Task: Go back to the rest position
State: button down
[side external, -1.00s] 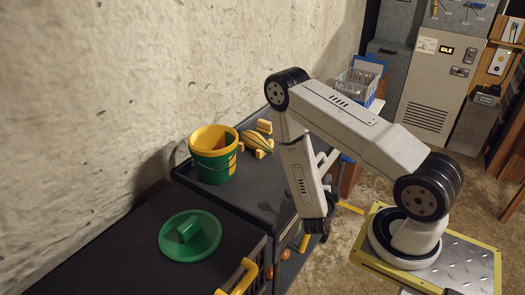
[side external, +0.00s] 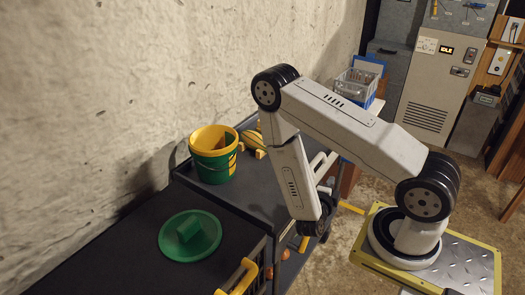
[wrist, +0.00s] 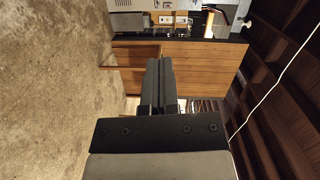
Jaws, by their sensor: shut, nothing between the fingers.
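My gripper (wrist: 160,85) shows in the wrist view with its two dark fingers together and nothing between them. Beyond the fingers is a brown wooden panel, with no object touching them. In the side external view my arm is folded, its elbow high and its forearm hanging down beside the dark cart. The gripper itself cannot be made out there, hidden around the lower end of the arm.
A green and yellow bucket (side external: 213,166) stands on the dark cart (side external: 240,200). A green lid (side external: 190,236) lies on the nearer dark surface. A grey crate (side external: 357,82) stands at the back.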

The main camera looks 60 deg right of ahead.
jog(key=s+a+r+m+g+y, duration=0.25)
jog(key=a+m+g+y, duration=0.2)
jog(key=m, duration=0.65)
jog(key=s+a+r+m+g+y, duration=0.1)
jog(key=a+r+m+g+y, duration=0.3)
jog(key=m, duration=0.8)
jog(key=w+a+r+m+t+y, duration=0.6)
jog(key=w+a+m+t+y, duration=0.2)
jog(key=m, duration=0.7)
jog(key=shift+w+a+m+t, duration=0.3)
jog(key=shift+w+a+t, duration=0.25)
jog(key=shift+w+a, duration=0.6)
jog(key=shift+s+y, duration=0.1)
jog(key=shift+y, duration=0.15)
